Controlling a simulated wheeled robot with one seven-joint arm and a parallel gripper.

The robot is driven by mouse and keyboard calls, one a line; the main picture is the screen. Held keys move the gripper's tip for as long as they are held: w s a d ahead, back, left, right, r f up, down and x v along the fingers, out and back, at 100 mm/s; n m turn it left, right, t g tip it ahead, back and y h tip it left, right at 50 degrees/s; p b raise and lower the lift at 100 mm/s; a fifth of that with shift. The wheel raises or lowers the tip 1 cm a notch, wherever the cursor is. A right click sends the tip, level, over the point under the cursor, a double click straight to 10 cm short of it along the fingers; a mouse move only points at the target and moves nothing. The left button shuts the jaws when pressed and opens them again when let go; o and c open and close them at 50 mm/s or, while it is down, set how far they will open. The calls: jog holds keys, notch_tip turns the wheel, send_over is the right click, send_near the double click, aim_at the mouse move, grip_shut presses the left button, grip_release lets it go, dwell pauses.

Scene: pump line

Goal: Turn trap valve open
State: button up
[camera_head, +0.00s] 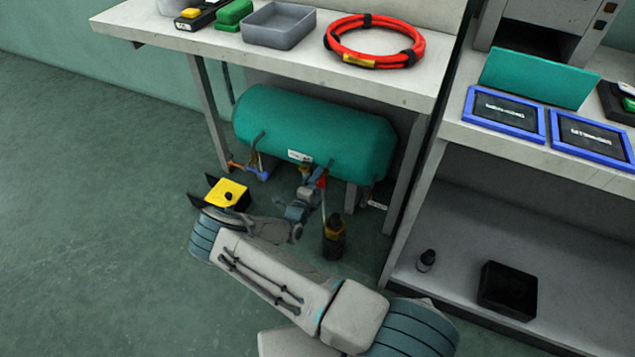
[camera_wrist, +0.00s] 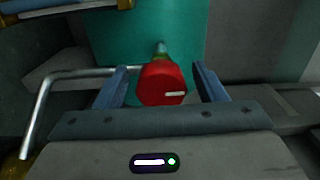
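A red round knob with a pale mark (camera_wrist: 162,83) sits on a short metal stem in the wrist view. I take it for the trap valve, though no label shows. Behind it is the teal tank (camera_wrist: 110,35), which lies under the bench in the head view (camera_head: 315,125). My gripper (camera_wrist: 161,84) is open, with one blue-grey finger on each side of the knob and a visible gap on both sides. In the head view my gripper (camera_head: 302,200) is below the tank's front, and a small red part (camera_head: 322,180) shows beside it.
A bent metal rod (camera_wrist: 45,95) runs close on the left in the wrist view. A yellow-topped black box (camera_head: 228,193) and a dark bottle (camera_head: 334,240) stand on the floor near my arm. Bench legs (camera_head: 210,110) flank the tank. The floor at left is clear.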

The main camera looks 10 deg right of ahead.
jog(key=p+v, duration=0.3)
jog(key=v, duration=1)
jog(key=shift+s+a, duration=0.25)
jog(key=shift+s, duration=0.1)
